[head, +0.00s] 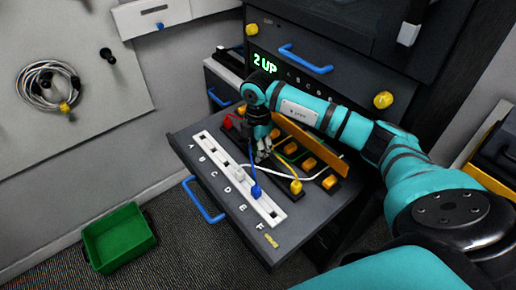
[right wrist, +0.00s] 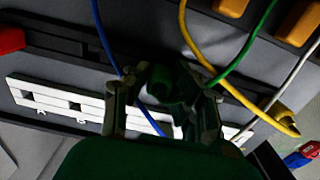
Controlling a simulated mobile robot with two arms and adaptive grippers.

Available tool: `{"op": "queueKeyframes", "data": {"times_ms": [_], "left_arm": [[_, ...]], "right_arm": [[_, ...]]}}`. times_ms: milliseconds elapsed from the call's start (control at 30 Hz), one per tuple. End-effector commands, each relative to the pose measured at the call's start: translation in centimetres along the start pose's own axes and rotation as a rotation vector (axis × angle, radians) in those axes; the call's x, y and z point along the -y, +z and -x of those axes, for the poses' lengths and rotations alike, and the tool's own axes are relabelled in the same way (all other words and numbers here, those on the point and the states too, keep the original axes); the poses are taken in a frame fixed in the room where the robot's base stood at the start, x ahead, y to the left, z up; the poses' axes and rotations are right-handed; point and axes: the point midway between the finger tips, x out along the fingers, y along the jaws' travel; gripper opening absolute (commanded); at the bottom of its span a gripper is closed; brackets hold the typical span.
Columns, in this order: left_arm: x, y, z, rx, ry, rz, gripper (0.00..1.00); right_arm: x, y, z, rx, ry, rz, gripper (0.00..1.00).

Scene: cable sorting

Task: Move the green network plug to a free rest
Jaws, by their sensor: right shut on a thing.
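My right gripper (head: 263,152) hangs low over the open drawer, just behind the white lettered strip (head: 212,155). In the right wrist view its two fingers are shut on the dark green plug (right wrist: 160,84). A green cable (right wrist: 243,48) shows at the upper right of that view. The strip also shows there (right wrist: 45,97), with dark empty slots at its left end. In the head view a blue plug (head: 256,191) and a whitish plug (head: 239,174) are at the strip's middle. The green plug is hard to make out in the head view. My left gripper is not in view.
A red plug (head: 228,121) is at the drawer's far left. A yellow plug (head: 296,187) is on the right, near several orange blocks (head: 309,163) and an orange panel (head: 318,146). Blue, yellow and white cables cross around my gripper. A green bin (head: 118,238) stands on the floor.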

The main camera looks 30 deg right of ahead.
Motion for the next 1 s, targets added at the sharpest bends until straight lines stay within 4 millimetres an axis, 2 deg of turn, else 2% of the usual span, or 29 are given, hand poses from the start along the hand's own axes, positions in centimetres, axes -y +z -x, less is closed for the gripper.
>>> {"op": "queueKeyframes", "data": {"times_ms": [300, 333, 500, 700, 867, 1000], "left_arm": [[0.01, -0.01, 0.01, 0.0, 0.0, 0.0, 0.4], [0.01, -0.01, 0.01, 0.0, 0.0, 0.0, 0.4], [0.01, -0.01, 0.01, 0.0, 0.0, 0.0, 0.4], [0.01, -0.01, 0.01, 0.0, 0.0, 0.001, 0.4], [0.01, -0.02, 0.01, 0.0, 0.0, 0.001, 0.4], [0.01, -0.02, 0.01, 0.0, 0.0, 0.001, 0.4]], "right_arm": [[0.0, -0.01, 0.0, 0.0, 0.0, 0.0, 0.0], [0.0, -0.01, 0.0, 0.0, 0.0, 0.0, 0.27], [0.0, 0.0, 0.01, 0.0, 0.0, 0.0, 0.49], [0.01, 0.0, 0.01, 0.0, 0.0, 0.0, 0.5], [0.01, 0.0, 0.0, 0.0, 0.0, 0.0, 0.71], [0.01, 0.0, 0.0, 0.0, 0.0, 0.0, 0.73]]}}
